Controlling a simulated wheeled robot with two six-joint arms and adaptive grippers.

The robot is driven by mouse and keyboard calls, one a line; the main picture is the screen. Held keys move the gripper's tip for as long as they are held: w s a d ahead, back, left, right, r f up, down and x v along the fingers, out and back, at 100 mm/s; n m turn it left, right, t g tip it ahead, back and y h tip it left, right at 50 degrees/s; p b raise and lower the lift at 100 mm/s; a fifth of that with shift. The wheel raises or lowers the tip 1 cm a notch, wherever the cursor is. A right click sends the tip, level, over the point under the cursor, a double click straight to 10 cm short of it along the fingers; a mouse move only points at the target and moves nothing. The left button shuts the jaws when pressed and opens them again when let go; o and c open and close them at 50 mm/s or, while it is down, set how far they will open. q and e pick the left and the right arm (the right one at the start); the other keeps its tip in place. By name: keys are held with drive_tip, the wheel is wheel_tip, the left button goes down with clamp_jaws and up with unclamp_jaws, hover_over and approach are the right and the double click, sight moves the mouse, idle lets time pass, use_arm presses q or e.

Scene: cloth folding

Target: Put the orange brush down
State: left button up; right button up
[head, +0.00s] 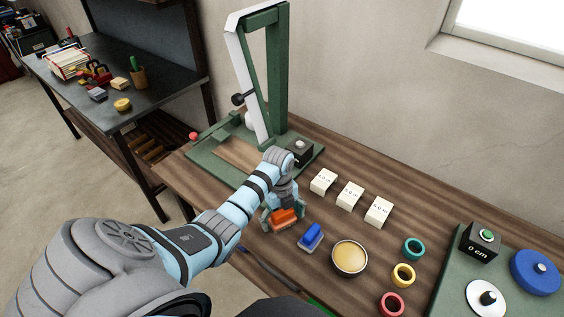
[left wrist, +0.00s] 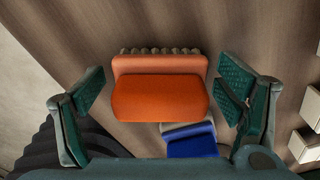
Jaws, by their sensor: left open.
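The orange brush (head: 284,219) is on the wooden table (head: 340,160), right under my left gripper (head: 283,217). In the left wrist view the orange brush (left wrist: 160,90) lies between the two green fingers of my left gripper (left wrist: 158,95). The fingers stand apart from it, with a gap on each side, so the gripper is open. Its bristles show along its far edge. A blue brush (head: 311,236) lies just to the right of the orange one; it also shows in the left wrist view (left wrist: 193,146). My right gripper is not in view.
Several white blocks (head: 350,195) stand behind to the right. A round yellow-topped tin (head: 349,258) and coloured rings (head: 403,275) are further right. A tall green-and-white stand (head: 277,75) rises behind, with a black box (head: 299,151) on its base.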

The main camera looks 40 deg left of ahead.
use_arm(q)
wheel_tip(320, 180, up, 12)
drive_tip(key=a+p, duration=0.1)
drive_tip(key=p, duration=0.1)
drive_tip(key=shift+w+r+p, duration=0.15)
drive_tip(key=shift+w+p, duration=0.05)
drive_tip(key=shift+p, duration=0.1)
idle(0.3)
